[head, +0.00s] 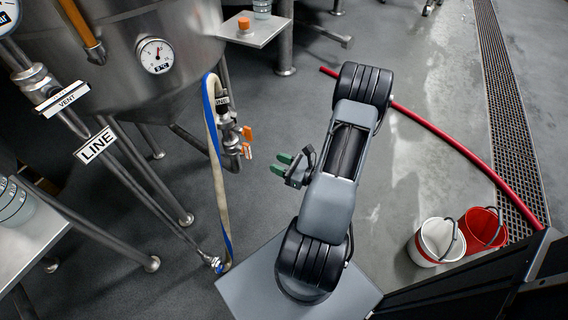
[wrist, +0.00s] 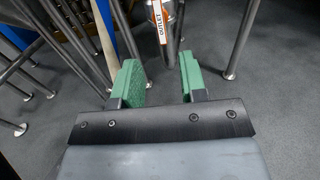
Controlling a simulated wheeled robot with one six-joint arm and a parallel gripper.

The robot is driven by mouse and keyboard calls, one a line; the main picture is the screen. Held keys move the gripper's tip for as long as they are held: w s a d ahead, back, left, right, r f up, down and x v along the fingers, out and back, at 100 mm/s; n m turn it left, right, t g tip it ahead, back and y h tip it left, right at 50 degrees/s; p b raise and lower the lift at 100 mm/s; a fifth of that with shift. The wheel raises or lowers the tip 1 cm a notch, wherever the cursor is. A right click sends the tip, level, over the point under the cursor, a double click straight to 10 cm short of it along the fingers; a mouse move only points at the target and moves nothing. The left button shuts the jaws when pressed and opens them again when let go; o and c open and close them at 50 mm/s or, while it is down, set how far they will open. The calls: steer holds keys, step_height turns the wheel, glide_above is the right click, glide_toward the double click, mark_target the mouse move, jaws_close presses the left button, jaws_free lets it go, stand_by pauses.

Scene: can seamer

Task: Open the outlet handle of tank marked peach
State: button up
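A steel tank (head: 120,50) with a round dial fills the upper left of the head view; no peach marking is readable on it. I cannot tell which is the outlet handle. In the wrist view an OUTLET label (wrist: 158,20) is on a pipe at the top, beyond my fingers. My gripper (head: 281,164), with green fingers, is open and empty, a little right of the lower handle and apart from it. It also shows in the wrist view (wrist: 161,82).
A blue-and-cream hose (head: 216,170) hangs left of the valve to the floor. Tank legs and pipes with LINE (head: 97,145) and VENT (head: 68,99) labels stand left. A red hose (head: 440,133) and two buckets (head: 436,242) lie right. Floor below the valve is clear.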

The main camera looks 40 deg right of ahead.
steer(key=shift+v, duration=0.75)
steer(key=s+a+r+n+g+y+p, duration=0.1)
steer(key=a+r+n+g+p, duration=0.7)
steer(key=r+n, duration=0.3)
steer(key=s+a+r+n+g+y+p, duration=0.2)
steer(key=a+r+n+g+p, duration=0.6)
steer(key=r, duration=0.5)
step_height(320, 180, up, 20)
steer(key=n+t+h+p, duration=0.3)
steer(key=n+h+p, duration=0.7)
steer(key=n, duration=0.2)
steer(key=shift+s+d, duration=0.15)
steer(key=shift+d, duration=0.1)
steer(key=shift+r, duration=0.15)
